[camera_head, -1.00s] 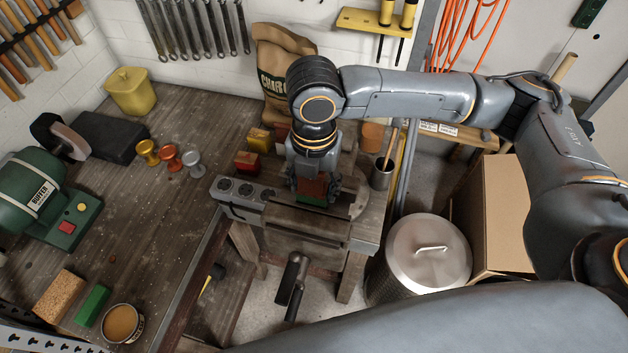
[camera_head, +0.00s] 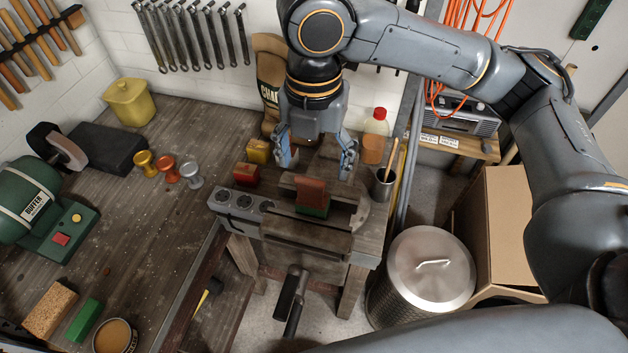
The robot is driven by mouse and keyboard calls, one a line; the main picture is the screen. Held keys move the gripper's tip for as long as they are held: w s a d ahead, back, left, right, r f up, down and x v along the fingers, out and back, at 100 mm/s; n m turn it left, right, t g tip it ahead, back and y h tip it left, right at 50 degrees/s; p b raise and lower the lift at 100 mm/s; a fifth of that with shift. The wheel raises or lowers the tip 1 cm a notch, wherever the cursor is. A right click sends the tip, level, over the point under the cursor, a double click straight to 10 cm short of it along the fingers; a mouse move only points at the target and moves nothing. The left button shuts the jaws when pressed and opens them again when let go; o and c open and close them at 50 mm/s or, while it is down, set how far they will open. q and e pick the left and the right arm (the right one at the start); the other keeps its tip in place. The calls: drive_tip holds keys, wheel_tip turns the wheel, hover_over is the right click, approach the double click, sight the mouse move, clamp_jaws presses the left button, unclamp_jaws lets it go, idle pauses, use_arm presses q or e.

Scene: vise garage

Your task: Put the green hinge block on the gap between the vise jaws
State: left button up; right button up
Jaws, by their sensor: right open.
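A block with a green base and a red-brown upper part (camera_head: 311,195), which looks like the green hinge block, rests upright on the vise (camera_head: 305,237) at the jaws. How it is seated across the gap is partly hidden. My right gripper (camera_head: 316,160) is open and empty. Its two fingers are spread wide above and behind the block, apart from it. My left gripper is not in view.
A metal cup (camera_head: 382,187) is at right. A plain green block (camera_head: 84,320) lies at lower left. A lidded bin (camera_head: 430,268) stands at lower right.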

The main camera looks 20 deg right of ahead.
drive_tip(key=shift+r, duration=1.25)
